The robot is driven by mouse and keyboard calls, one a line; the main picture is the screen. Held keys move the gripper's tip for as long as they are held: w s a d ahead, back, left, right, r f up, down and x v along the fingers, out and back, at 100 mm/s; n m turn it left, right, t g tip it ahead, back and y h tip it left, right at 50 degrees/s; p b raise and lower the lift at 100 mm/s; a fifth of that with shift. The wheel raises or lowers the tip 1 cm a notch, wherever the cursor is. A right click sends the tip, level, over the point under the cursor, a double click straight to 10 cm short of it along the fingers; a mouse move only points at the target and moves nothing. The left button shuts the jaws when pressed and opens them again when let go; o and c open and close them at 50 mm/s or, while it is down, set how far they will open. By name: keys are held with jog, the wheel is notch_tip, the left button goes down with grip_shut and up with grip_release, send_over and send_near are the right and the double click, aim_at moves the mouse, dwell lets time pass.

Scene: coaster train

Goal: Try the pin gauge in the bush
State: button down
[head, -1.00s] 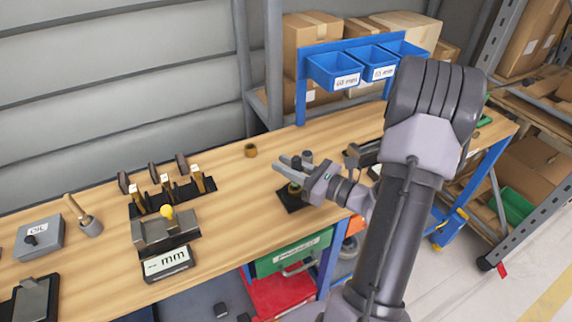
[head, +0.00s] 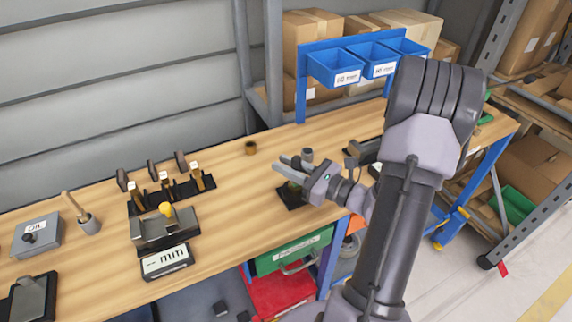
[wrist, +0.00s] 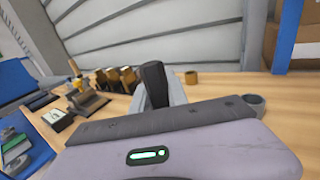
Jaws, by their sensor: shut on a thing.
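My gripper (head: 283,167) is shut on a dark block-shaped handle, taken to be the pin gauge (wrist: 153,78), which stands up between the fingers in the wrist view. The gripper is low over a small black base (head: 288,199) near the front edge of the bench. A small fixture on that base is mostly hidden by the gripper, so I cannot tell whether the gauge is in a bush there. A brown ring (head: 250,148) stands behind the gripper. A grey ring (head: 307,154) stands just beyond it; it also shows in the wrist view (wrist: 252,102).
A black rack (head: 170,192) with tagged pieces stands to the left, behind a measuring device (head: 165,230) with a yellow knob and an mm display (head: 167,261). A grey oil box (head: 38,236) is farther left. Blue bins (head: 335,68) stand behind. Bench between rack and gripper is clear.

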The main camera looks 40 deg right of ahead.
jog(key=c, duration=1.2)
grip_release()
jog(key=p+v, duration=0.4)
jog(key=v, duration=1.3)
jog(key=w+a+r+n+g+y, duration=0.2)
jog(key=a+r+n+g+y, duration=0.1)
jog(key=a+n+g, duration=0.5)
jog(key=w+a+r+n+g+y, duration=0.2)
jog(key=w+a+n+g, duration=0.3)
jog(key=a, duration=0.6)
jog(key=s+a+r+n+h, duration=0.3)
jog(key=a+r+n+h, duration=0.1)
jog(key=a+n, duration=0.2)
jog(key=s+a+r+n+t+h, duration=0.1)
jog(key=s+a+r+n+h, duration=0.2)
jog(key=n, duration=0.6)
jog(key=a+r+h, duration=0.1)
jog(key=a+r, duration=0.1)
jog(key=a, duration=0.1)
